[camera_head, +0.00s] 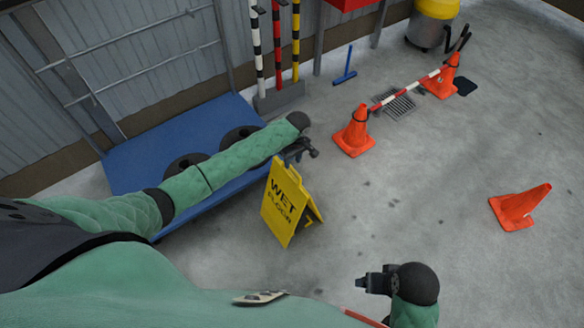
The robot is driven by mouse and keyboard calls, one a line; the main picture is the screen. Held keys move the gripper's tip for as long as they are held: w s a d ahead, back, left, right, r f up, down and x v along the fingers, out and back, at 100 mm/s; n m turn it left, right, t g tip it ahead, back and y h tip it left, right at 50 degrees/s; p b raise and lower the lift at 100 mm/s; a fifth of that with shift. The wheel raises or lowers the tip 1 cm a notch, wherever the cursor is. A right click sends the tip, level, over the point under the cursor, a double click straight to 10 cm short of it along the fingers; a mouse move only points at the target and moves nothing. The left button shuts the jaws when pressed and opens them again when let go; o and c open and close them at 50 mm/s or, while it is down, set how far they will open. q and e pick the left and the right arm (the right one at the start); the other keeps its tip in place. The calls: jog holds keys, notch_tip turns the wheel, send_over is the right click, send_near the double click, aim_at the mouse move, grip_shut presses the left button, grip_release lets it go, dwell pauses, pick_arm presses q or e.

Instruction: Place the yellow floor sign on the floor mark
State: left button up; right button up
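The yellow floor sign (283,208), a folding A-frame lettered "WET FLOOR", stands upright and spread near the middle of the view, right of the blue platform. My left gripper (299,153) is at the sign's top edge, at the end of the green-sleeved arm. It overlaps the top in the picture; I cannot tell whether its fingers are closed on it. My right gripper (364,283) is low in the view, apart from the sign, over bare floor; its finger gap is unclear. No floor mark can be made out.
A blue platform (128,165) with dark round discs lies along the wall. Orange cones (354,132) (439,82) carry a red-white bar (405,89) beside a floor grate (394,104). Another cone (517,208) is at right. The grey floor between is clear.

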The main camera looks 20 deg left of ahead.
pick_arm(q)
notch_tip(320, 180, up, 5)
jog(key=s+d+m+h, duration=0.1)
jog(key=s+d+m, duration=0.15)
jog(key=s, duration=0.35)
jog(key=s+d+m+t+h, duration=0.1)
jog(key=s+d+m, duration=0.1)
jog(key=s+d, duration=0.35)
jog(key=s+d+m+h, duration=0.1)
jog(key=s+d+m, duration=0.15)
jog(key=s, duration=0.55)
jog(key=s+a+r+m, duration=0.2)
jog(key=s, duration=0.4)
jog(key=s+a+r+m+t, duration=0.1)
jog(key=s+a+r, duration=0.1)
jog(key=s, duration=0.5)
jog(key=s+a+r+m, duration=0.2)
jog(key=s+r, duration=0.2)
jog(key=s, duration=0.2)
jog(key=shift+s+r+m+t+y, duration=0.25)
jog(key=shift+m+t+y, duration=0.05)
jog(key=shift+t+y, duration=0.1)
